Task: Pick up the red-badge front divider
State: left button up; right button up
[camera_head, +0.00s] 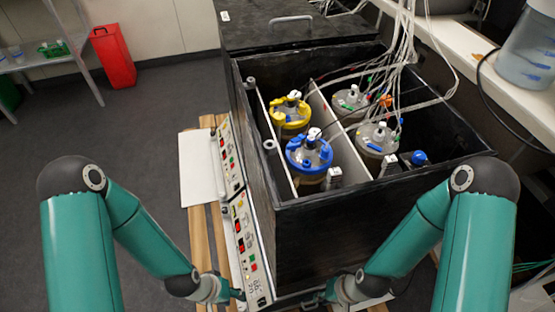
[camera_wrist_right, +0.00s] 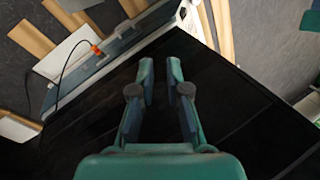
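Two pale upright divider panels show inside the open black shaker box in the head view. One (camera_head: 276,150) runs along the side nearer the control panels, and the other (camera_head: 342,147) runs between the vessels. I cannot make out a red badge clearly on either. My left gripper (camera_head: 238,294) is low by the lower control panel, outside the box; its fingers are too small to read. My right gripper (camera_head: 318,299) is low in front of the box, apart from the dividers. In the right wrist view its fingers (camera_wrist_right: 160,72) are open and empty.
The black box (camera_head: 340,235) holds a yellow-topped vessel (camera_head: 291,111), a blue-topped vessel (camera_head: 309,153) and grey-topped vessels (camera_head: 376,138) with cables. Control panels (camera_head: 243,235) line its left side. A bench (camera_head: 480,55) stands right. The floor at left is open, with a red bin (camera_head: 113,57).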

aim_at(288, 192)
jog(key=u, duration=0.1)
jog(key=k, duration=0.95)
jog(key=u, duration=0.5)
